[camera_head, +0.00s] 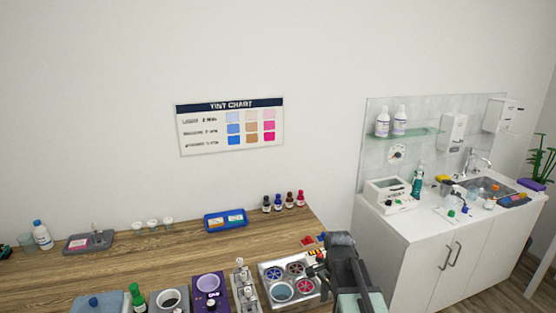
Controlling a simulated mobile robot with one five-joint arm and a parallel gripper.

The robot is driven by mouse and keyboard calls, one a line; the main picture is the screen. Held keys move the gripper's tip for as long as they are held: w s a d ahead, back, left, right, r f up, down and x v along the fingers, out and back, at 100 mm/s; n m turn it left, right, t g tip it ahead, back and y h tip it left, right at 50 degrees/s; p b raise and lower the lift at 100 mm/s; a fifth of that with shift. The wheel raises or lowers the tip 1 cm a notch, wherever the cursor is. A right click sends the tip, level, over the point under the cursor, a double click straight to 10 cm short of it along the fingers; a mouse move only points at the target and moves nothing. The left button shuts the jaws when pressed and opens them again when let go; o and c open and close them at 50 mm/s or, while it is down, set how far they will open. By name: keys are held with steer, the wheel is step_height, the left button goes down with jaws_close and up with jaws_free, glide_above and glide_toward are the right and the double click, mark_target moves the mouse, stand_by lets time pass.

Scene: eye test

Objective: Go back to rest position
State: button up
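My arm rises at the lower right of the wooden table, in front of the silver tray. My gripper (317,268) is at the right side of the tray, low over or beside its round wells. It is small and partly hidden by my dark arm link, so whether its fingers are open or shut, or hold anything, cannot be told. The silver tray (262,269) has several round wells, some with red or blue contents.
A metal stand (243,290), purple device (208,300) and green bottle (137,298) stand left of the tray. A blue tray (226,221) and several small bottles (279,204) are at the back. A white cabinet (415,255) with sink is right. The table's middle is clear.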

steer(key=s+f+n, duration=0.1)
steer(key=s+n, duration=0.5)
steer(key=n, duration=0.6)
steer(key=shift+s+d+b, duration=0.15)
steer(key=shift+s+b, duration=0.05)
steer(key=shift+b, duration=0.1)
